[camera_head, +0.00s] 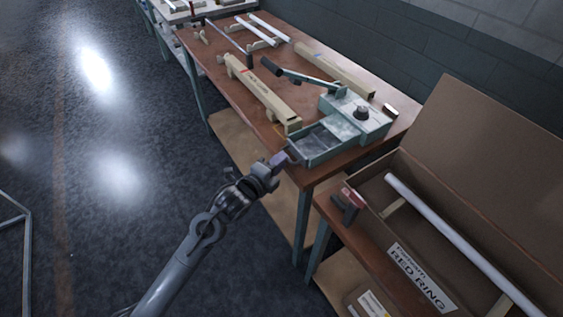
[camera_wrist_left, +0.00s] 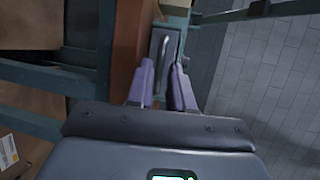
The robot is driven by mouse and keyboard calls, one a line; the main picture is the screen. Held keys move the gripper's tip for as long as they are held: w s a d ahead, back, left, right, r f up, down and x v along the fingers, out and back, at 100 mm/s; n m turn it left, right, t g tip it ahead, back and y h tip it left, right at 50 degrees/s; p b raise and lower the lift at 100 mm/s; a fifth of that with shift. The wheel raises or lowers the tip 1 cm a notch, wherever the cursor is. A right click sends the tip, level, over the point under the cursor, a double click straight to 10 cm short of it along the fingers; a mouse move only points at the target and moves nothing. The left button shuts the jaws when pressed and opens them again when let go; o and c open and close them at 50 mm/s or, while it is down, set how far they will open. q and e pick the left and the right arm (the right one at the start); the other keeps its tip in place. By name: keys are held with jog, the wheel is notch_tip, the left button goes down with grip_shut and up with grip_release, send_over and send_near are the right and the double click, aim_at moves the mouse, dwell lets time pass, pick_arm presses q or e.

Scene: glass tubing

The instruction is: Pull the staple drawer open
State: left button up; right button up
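The staple drawer (camera_head: 322,141) is a teal, open-topped tray. It sticks out from the front of the teal machine (camera_head: 372,122) at the table corner, with its inside visible. In the left wrist view its grey front (camera_wrist_left: 172,30) carries a thin upright handle (camera_wrist_left: 164,52). My left gripper (camera_head: 288,157) is at the drawer's front end. Its two purple fingers (camera_wrist_left: 165,72) stand apart on either side of the handle's line, with a gap visible between them. Whether either finger touches the handle I cannot tell. My right gripper is not in view.
Beige bars (camera_head: 262,92) lie on the brown table (camera_head: 228,48) behind the drawer, and a dark-handled lever (camera_head: 300,77) rises from the machine. An open cardboard box (camera_head: 480,140) holding a long white tube (camera_head: 450,233) stands at right.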

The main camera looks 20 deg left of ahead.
pick_arm(q)
jog(key=shift+w+d+f, duration=0.15)
jog(key=shift+w+d, duration=0.1)
jog(key=shift+w, duration=0.4)
grip_shut()
dwell(1.1)
